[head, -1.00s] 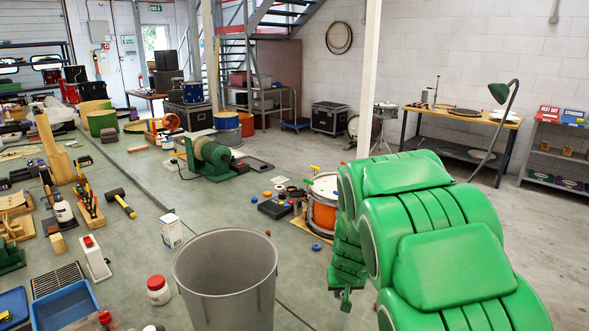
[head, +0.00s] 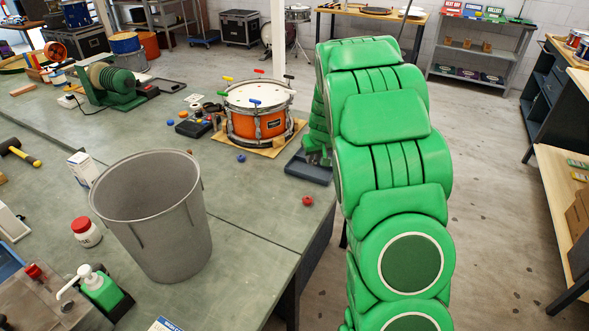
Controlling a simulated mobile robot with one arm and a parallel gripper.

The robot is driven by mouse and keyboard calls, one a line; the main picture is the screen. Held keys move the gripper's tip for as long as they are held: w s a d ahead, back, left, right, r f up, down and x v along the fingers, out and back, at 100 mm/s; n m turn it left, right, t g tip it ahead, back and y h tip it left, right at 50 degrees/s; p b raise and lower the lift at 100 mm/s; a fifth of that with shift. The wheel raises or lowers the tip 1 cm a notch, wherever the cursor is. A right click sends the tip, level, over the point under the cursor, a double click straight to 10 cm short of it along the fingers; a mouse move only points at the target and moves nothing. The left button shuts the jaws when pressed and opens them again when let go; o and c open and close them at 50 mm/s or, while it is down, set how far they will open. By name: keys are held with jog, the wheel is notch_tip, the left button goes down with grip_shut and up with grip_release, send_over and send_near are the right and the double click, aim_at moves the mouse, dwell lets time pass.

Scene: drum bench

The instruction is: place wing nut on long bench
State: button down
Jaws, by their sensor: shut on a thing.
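The long bench (head: 235,205) is the wide grey-green top that fills the left and middle of the head view. My gripper (head: 318,158) is at its right side, just right of an orange snare drum and above a dark grey tray. It points down and is partly hidden by my green arm. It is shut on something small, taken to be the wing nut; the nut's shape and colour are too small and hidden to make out. I cannot tell the gap between gripper and tray.
The orange drum (head: 257,112) stands on a wooden board close left of my gripper. The dark tray (head: 309,168) lies below. A red knob (head: 307,201) and a blue knob (head: 241,158) lie nearby. A grey bin (head: 152,215) stands front left. Bare bench lies between bin and drum.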

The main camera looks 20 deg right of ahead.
jog(key=shift+w+d+f, duration=0.1)
jog(key=shift+d+f, duration=0.55)
jog(key=shift+f, duration=0.35)
jog(key=shift+w+d+f, duration=0.1)
jog(key=shift+d+f, duration=0.55)
jog(key=shift+f, duration=0.4)
jog(key=shift+w+d+f, duration=0.1)
jog(key=shift+d+f, duration=0.55)
jog(key=shift+f, duration=0.35)
jog(key=shift+f, duration=0.35)
jog(key=c, duration=0.9)
grip_release()
